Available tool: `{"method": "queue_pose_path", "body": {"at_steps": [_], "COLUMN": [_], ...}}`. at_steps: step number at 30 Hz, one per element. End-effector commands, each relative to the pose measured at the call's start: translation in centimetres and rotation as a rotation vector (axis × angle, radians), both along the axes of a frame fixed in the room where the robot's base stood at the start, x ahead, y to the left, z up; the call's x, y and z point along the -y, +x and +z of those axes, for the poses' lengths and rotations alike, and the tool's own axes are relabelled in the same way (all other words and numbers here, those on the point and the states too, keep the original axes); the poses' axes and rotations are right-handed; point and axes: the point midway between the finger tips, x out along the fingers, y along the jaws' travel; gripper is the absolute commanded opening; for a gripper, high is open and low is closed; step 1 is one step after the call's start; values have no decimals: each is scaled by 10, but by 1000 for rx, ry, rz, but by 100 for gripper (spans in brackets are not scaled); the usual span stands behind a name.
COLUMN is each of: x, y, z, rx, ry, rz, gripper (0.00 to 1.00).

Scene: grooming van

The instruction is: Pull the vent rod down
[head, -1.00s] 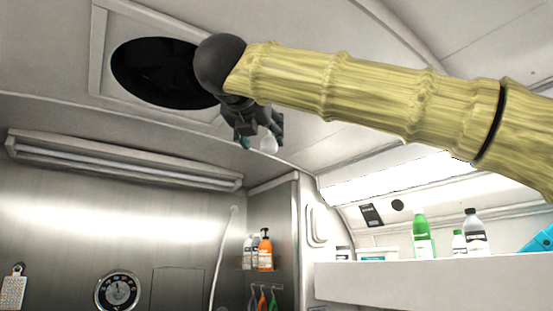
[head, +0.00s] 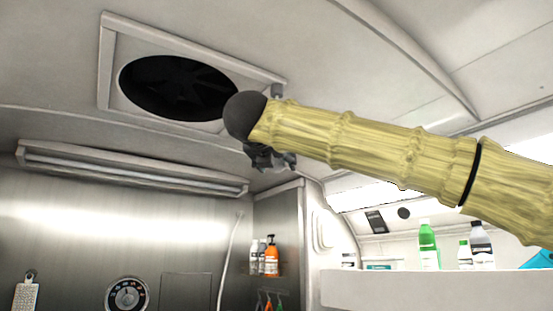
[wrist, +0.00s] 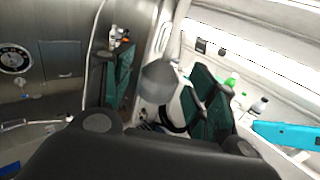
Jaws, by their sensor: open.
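The roof vent (head: 178,87), a dark round fan in a pale square frame, is at the upper left of the head view. A small grey bracket (head: 278,90) sits at its right corner. The vent rod is mostly hidden behind my arm. In the wrist view a grey rounded knob (wrist: 158,80), seemingly the rod's end, shows in the gap between the fingers. My gripper (head: 272,158) is below and right of the vent. Its green-padded fingers (wrist: 160,95) are spread apart in the wrist view, and I cannot tell whether they touch the knob.
A white shelf (head: 430,288) at the right carries several bottles, one of them green (head: 428,246). A long lamp (head: 130,168) runs along the left wall. A small rack with an orange bottle (head: 271,258) is on the wall below my gripper. The air left of my gripper is clear.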

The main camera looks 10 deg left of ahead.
Motion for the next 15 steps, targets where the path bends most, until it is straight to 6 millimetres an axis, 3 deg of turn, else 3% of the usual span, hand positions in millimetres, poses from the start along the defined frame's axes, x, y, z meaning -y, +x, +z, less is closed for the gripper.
{"method": "queue_pose_path", "body": {"at_steps": [5, 12, 15], "x": [0, 0, 0], "y": [4, 3, 2], "z": [-3, -2, -2], "rx": [-4, -3, -2], "ry": [-1, 0, 0], "rz": [-1, -1, -1], "gripper": [57, 14, 0]}}
